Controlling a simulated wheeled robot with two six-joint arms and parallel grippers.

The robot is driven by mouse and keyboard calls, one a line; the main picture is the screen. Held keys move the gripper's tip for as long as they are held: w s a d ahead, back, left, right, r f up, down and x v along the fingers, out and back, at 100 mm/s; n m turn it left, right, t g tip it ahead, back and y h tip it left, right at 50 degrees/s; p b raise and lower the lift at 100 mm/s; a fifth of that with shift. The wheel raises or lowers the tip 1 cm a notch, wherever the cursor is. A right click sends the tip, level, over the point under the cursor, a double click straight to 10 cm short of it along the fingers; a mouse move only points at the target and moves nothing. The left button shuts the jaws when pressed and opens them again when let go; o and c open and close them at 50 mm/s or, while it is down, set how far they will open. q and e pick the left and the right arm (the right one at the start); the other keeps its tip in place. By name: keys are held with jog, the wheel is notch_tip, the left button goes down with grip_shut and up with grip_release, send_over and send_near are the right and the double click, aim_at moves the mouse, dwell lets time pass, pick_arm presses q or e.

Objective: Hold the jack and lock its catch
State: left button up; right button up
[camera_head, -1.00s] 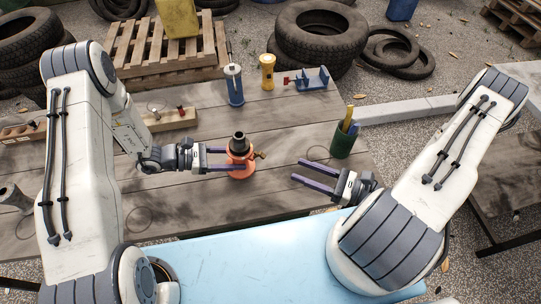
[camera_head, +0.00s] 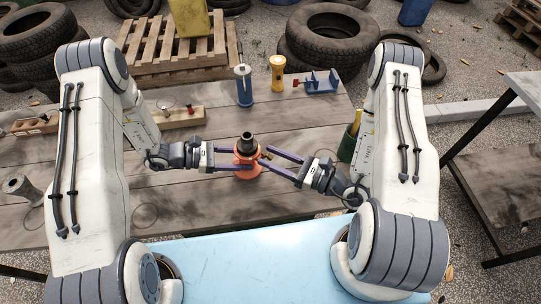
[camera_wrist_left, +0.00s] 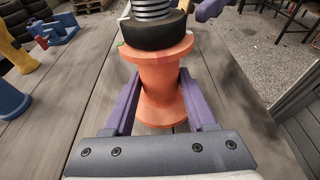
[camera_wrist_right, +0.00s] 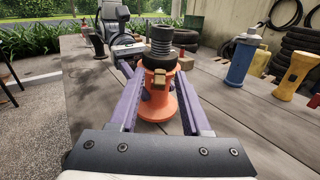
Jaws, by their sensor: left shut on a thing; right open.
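The orange jack (camera_head: 246,172) stands upright on the wooden table, with a black collar and a dark threaded screw on top; the screw also shows in the right wrist view (camera_wrist_right: 161,38). My left gripper (camera_head: 246,159) is shut on the jack's body, one finger on each side, as the left wrist view shows (camera_wrist_left: 163,92). A small brass-coloured catch (camera_wrist_right: 160,78) sticks out from the jack below the collar, facing my right gripper. My right gripper (camera_head: 269,157) is open, its fingertips close to the catch and to either side of it. Whether they touch it I cannot tell.
A blue cylinder (camera_head: 244,88), a yellow flashlight-like object (camera_head: 278,73) and a blue clamp-like holder (camera_head: 320,83) stand at the table's back. A green cup (camera_head: 347,148) is partly hidden behind my right arm. Wooden blocks lie at the left. The table in front of the jack is clear.

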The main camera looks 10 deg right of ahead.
jog(key=shift+w+a, duration=0.2)
jog(key=shift+a, duration=0.1)
grip_shut()
jog(key=shift+w+a+r+g+h, duration=0.1)
jog(key=shift+r+g+h, duration=0.1)
jog(key=shift+g+h, duration=0.25)
grip_release()
jog(key=v, duration=1.2)
